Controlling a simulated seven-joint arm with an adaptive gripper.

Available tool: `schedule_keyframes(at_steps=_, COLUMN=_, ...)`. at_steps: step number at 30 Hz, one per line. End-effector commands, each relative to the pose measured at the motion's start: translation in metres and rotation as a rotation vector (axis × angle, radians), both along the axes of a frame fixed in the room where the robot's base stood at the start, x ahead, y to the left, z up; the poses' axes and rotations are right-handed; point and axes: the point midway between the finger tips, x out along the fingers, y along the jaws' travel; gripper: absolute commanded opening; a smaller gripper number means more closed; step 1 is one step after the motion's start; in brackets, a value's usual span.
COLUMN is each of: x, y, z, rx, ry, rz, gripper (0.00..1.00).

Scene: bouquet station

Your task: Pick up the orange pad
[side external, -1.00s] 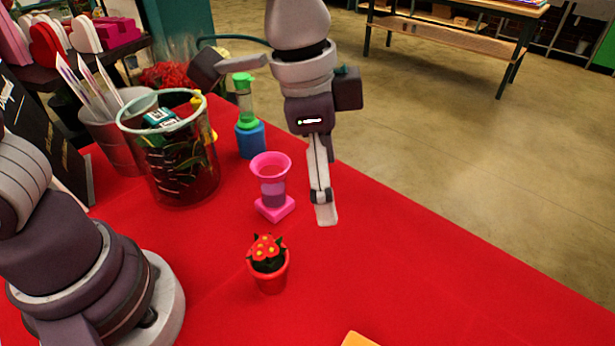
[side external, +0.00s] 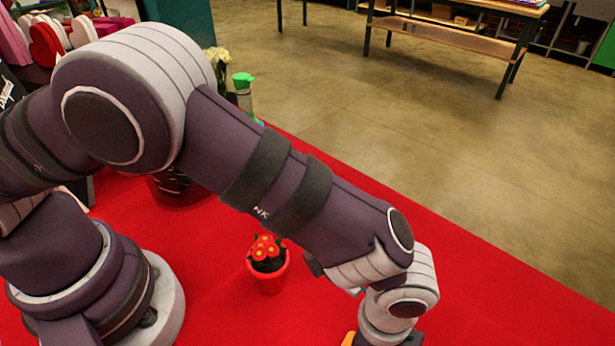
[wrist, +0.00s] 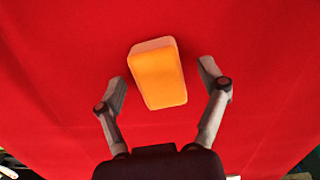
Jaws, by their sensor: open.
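The orange pad (wrist: 158,77) is a rectangular block lying on the red tablecloth. In the wrist view it sits ahead of my gripper (wrist: 163,85), between and slightly beyond the two fingertips, with red cloth showing on both sides. My gripper is open and empty, and neither finger appears to touch the pad. In the side external view only a small orange edge of the pad (side external: 349,338) shows at the bottom edge, beside my wrist. My gripper is out of that view, below the frame.
A red pot with red flowers (side external: 268,265) stands on the red table (side external: 480,290) close to my forearm. The cloth around the pad is clear.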

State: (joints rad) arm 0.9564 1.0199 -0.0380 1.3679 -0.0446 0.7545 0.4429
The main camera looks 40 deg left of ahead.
Motion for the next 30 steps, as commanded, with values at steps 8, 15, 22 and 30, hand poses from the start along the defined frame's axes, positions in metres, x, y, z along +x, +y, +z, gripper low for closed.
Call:
schedule_keyframes(at_steps=8, x=0.0, y=0.0, z=0.0, rx=-0.001, ry=-0.001, rz=0.001, gripper=0.62)
schedule_keyframes(at_steps=15, x=0.0, y=0.0, z=0.0, rx=-0.001, ry=0.0, rz=0.001, gripper=0.31)
schedule_keyframes(at_steps=22, x=0.0, y=0.0, z=0.0, rx=-0.001, ry=0.0, rz=0.001, gripper=0.12)
schedule_keyframes(at_steps=30, x=0.001, y=-0.001, z=0.01, rx=-0.003, ry=-0.002, rz=0.001, gripper=0.12)
